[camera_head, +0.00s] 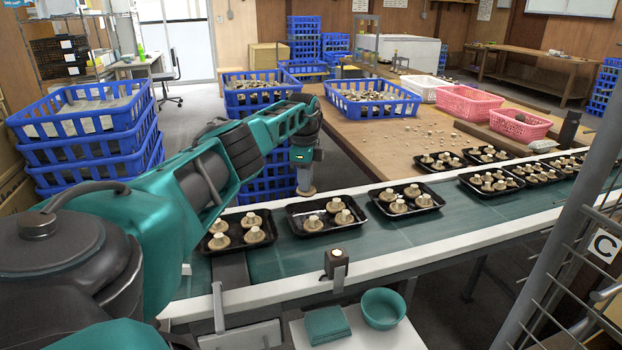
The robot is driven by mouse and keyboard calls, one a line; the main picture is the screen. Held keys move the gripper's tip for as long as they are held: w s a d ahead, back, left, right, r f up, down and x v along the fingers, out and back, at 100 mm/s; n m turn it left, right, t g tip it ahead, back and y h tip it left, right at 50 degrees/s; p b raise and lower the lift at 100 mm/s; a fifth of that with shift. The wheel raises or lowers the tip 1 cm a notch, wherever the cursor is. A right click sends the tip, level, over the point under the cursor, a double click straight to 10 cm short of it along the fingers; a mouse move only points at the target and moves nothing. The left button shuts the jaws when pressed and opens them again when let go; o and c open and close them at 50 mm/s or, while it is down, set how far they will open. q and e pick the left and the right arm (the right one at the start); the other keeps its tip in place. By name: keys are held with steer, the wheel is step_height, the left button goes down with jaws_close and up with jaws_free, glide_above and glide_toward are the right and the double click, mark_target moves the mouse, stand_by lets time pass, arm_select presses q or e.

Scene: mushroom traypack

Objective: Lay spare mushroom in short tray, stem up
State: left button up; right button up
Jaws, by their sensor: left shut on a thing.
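My left gripper (305,172) points down over the far edge of the green belt, shut on a brown mushroom (306,191). The mushroom's wide cap shows below the fingers; its stem is hidden by the gripper. It hangs just above the back left part of a black tray (292,225), which holds three mushrooms, stems up, with bare room at its back left. The black tray to the left (212,251) and the one to the right (437,193) each hold several mushrooms, stems up. My right gripper is out of view.
More filled trays stand farther right along the belt (290,262). A small post-mounted box (337,263) stands at the near rail. A teal bowl (383,309) and folded cloth (326,325) lie in front. Behind is a wooden table (390,140) with loose mushrooms and a blue crate (375,106).

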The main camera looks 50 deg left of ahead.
mark_target(306, 195)
arm_select(q)
step_height(306, 195, down, 3)
steer(key=b, duration=0.3)
steer(key=shift+f, duration=0.15)
steer(key=shift+f+b, duration=0.75)
steer(key=shift+b, duration=0.05)
steer(key=shift+f, duration=0.8)
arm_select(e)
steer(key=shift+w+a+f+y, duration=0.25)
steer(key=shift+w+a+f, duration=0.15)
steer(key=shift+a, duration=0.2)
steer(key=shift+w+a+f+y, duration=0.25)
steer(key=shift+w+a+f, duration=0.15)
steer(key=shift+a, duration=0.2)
arm_select(q)
steer(key=shift+f+b, duration=0.3)
steer(key=shift+f, duration=0.05)
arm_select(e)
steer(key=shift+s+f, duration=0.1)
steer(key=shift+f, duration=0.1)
arm_select(q)
steer(key=o, duration=0.8)
steer(key=shift+o, duration=0.2)
